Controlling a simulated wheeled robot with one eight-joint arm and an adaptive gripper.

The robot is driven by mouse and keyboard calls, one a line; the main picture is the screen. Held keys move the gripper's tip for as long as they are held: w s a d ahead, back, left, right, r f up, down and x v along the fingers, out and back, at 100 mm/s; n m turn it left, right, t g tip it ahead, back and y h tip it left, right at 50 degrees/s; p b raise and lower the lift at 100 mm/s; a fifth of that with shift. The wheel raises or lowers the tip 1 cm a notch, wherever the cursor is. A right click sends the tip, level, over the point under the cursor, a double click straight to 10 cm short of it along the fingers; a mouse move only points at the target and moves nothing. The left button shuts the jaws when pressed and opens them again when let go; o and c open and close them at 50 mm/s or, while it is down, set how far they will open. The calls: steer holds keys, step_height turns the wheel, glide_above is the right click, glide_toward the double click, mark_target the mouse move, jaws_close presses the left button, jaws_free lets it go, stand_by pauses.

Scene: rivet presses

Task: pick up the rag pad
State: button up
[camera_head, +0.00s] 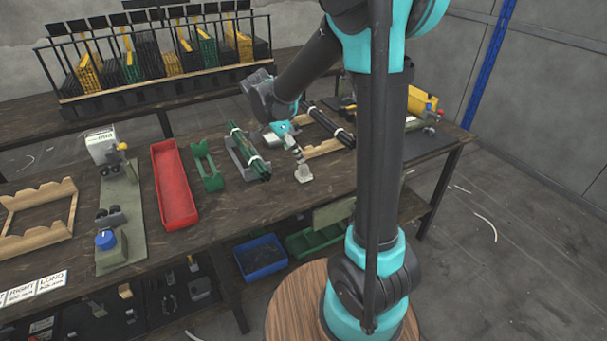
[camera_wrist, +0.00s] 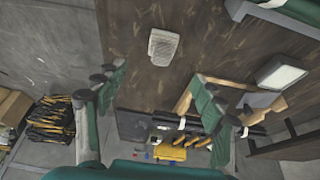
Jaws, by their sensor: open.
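The rag pad (camera_head: 303,173) is a small pale grey-white pad lying on the dark wooden bench near its front edge. In the wrist view it shows as a pale ribbed block (camera_wrist: 164,46) on bare brown wood, beyond the fingertips. My gripper (camera_head: 298,157) hangs just above and behind the pad in the head view. In the wrist view its two green fingers are spread wide with nothing between them, and the pad is apart from both. The exact height of the fingertips above the bench is hard to tell.
Left of the pad, a grey cradle (camera_head: 236,159) holds dark green rods. A wooden cradle (camera_head: 325,149) with black rods stands behind and right. A green holder (camera_head: 207,173) and red tray (camera_head: 174,185) stand farther left. Bare bench surrounds the pad.

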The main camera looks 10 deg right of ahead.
mark_target(302, 166)
steer(key=x, duration=1)
steer(key=shift+w+d+f, duration=0.15)
steer(key=shift+w+f, duration=0.05)
steer(key=shift+f, duration=0.15)
steer(key=c, duration=1.3)
steer(key=shift+c, duration=0.2)
steer(key=shift+r, duration=0.15)
step_height(302, 166, up, 20)
